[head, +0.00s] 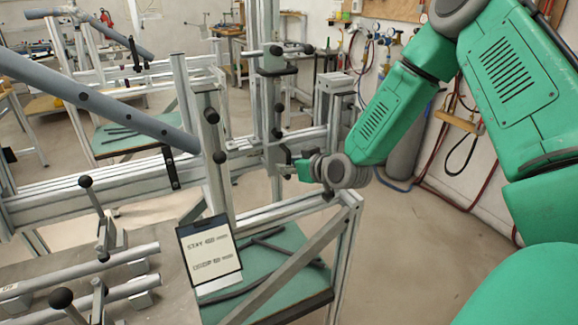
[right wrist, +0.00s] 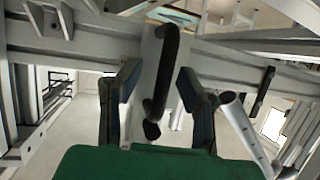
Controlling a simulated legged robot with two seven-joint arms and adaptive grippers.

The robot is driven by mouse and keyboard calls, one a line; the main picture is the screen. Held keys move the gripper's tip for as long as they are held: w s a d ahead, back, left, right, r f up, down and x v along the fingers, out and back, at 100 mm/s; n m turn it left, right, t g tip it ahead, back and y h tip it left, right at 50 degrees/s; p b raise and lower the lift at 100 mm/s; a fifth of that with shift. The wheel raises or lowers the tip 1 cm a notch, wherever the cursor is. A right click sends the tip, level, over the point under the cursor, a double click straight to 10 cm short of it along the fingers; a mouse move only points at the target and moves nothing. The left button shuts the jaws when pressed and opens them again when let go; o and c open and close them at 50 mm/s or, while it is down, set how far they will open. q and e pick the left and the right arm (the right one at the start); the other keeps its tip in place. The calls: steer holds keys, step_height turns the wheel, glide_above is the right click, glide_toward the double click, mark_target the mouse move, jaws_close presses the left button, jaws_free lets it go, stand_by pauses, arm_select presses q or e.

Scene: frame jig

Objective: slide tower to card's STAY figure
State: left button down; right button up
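The card (head: 209,253) stands on the lower left of the jig in the head view, with a line reading STAY and a figure too small to read. A grey tower (head: 273,112) with black handles and knobs rises from the horizontal rail (head: 245,150). My right gripper (head: 298,168) is at the tower's right side, low near the rail. In the right wrist view its two dark fingers (right wrist: 160,82) are apart, with a black handle (right wrist: 168,62) between them. No firm contact shows. My left gripper is not in view.
A nearer upright post (head: 211,150) and a sloping grey tube (head: 90,100) stand left of the tower. Clamped tubes (head: 85,270) lie at lower left. A green shelf (head: 270,262) sits under the rail.

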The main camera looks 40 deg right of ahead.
steer(key=shift+w+a, duration=0.15)
jaws_close()
steer(key=d, duration=0.2)
steer(key=s+d+p, duration=0.1)
steer(key=d, duration=0.2)
steer(key=shift+s+d, duration=0.15)
steer(key=shift+d, duration=0.05)
jaws_free()
steer(key=shift+s, duration=0.1)
steer(key=shift+d, duration=0.2)
